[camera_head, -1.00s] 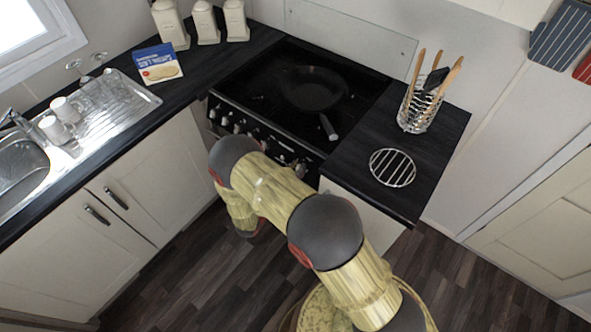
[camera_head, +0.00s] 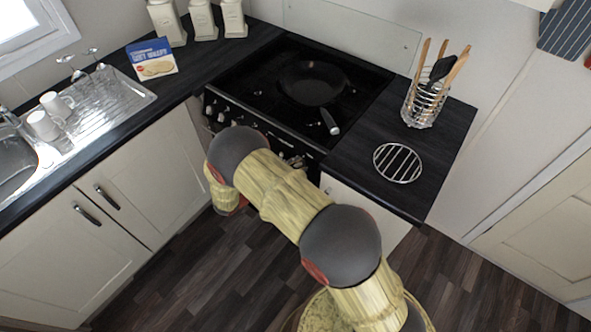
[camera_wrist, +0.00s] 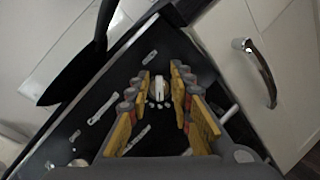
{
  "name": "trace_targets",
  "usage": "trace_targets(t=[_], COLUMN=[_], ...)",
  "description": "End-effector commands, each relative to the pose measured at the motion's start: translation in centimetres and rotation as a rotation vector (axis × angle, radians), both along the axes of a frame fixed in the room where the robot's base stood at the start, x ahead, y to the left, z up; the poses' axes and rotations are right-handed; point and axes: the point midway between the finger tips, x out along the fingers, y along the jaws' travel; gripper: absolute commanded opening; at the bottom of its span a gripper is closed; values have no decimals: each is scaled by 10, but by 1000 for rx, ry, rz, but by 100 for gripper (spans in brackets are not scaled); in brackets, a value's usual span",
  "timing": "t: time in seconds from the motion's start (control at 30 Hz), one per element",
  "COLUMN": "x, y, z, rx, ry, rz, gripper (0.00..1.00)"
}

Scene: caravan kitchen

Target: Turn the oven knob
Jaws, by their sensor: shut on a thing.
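The black oven (camera_head: 262,122) has a row of silver knobs (camera_head: 221,118) along its front panel, under the hob. In the head view my arm stands in front of the panel and hides my gripper and part of the knob row. In the wrist view my gripper (camera_wrist: 160,77) points at the oven front, its yellow fingers on both sides of a pale oven knob (camera_wrist: 158,89). The gripper is shut on this knob. Other silver knobs and handles show on the dark panel around the fingers, too small to tell apart.
A black pan (camera_head: 313,84) sits on the hob with its handle toward the front edge. A utensil holder (camera_head: 420,106) and a round wire trivet (camera_head: 398,163) stand on the right counter. In the wrist view a cupboard handle (camera_wrist: 262,73) is close at the right.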

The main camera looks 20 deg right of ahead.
Motion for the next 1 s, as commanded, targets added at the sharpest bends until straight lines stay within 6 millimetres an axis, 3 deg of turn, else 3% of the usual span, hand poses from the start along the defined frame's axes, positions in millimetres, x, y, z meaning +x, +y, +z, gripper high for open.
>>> trace_targets(t=[1.0], x=[3], y=[1], z=[1], rx=[518], ry=[-718], rz=[-404], gripper=[0])
